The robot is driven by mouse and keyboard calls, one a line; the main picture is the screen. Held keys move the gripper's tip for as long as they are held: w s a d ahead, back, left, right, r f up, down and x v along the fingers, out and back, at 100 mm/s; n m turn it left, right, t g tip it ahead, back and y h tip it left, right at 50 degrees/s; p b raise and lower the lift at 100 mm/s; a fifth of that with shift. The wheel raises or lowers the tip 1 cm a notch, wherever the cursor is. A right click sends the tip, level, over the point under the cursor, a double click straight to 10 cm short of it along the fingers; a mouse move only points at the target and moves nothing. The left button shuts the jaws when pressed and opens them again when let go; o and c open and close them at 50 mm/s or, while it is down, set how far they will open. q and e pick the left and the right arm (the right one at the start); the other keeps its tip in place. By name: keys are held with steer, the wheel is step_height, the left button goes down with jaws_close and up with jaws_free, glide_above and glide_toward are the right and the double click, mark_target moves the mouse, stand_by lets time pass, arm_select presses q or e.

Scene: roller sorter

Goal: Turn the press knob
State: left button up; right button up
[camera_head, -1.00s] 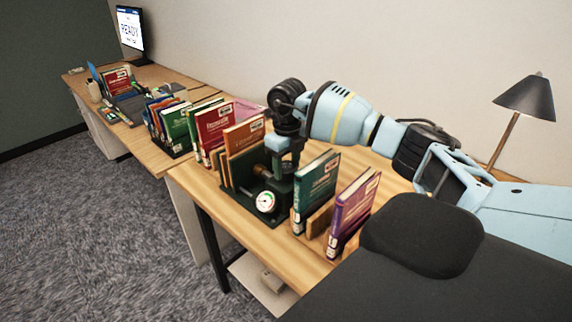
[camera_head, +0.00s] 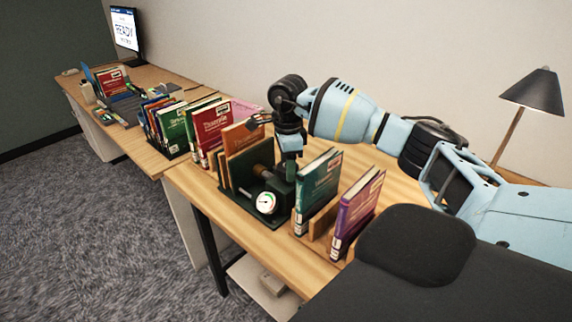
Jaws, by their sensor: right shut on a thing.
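The dark green press (camera_head: 245,208) stands on the wooden table, with a round white dial gauge (camera_head: 266,203) on its front. A brass screw (camera_head: 263,171) runs across it towards an orange-brown book (camera_head: 240,140) standing upright at its left end. My right gripper (camera_head: 290,153) reaches down to the press at the screw's right end. It is shut on the press knob, which is mostly hidden behind the gripper and the press body. My left gripper is out of view.
A green book (camera_head: 317,188) and a purple book (camera_head: 357,212) stand close right of the press. Red and green books stand to its left. A lamp (camera_head: 535,92) is at the right. A monitor (camera_head: 126,29) reading READY stands far left.

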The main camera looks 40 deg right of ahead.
steer(key=n+b, duration=0.1)
steer(key=n, duration=0.5)
steer(key=n+b, duration=0.1)
steer(key=n, duration=0.5)
steer(key=shift+n, duration=0.4)
steer(key=n+b, duration=0.1)
steer(key=n, duration=0.2)
steer(key=shift+n, duration=0.4)
steer(key=n, duration=0.3)
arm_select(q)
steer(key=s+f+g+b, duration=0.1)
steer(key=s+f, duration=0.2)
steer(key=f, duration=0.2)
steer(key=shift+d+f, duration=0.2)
arm_select(e)
steer(key=n, duration=0.6)
steer(key=shift+n, duration=0.3)
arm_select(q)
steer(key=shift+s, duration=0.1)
arm_select(e)
steer(key=o, duration=1)
steer(key=shift+c, duration=0.2)
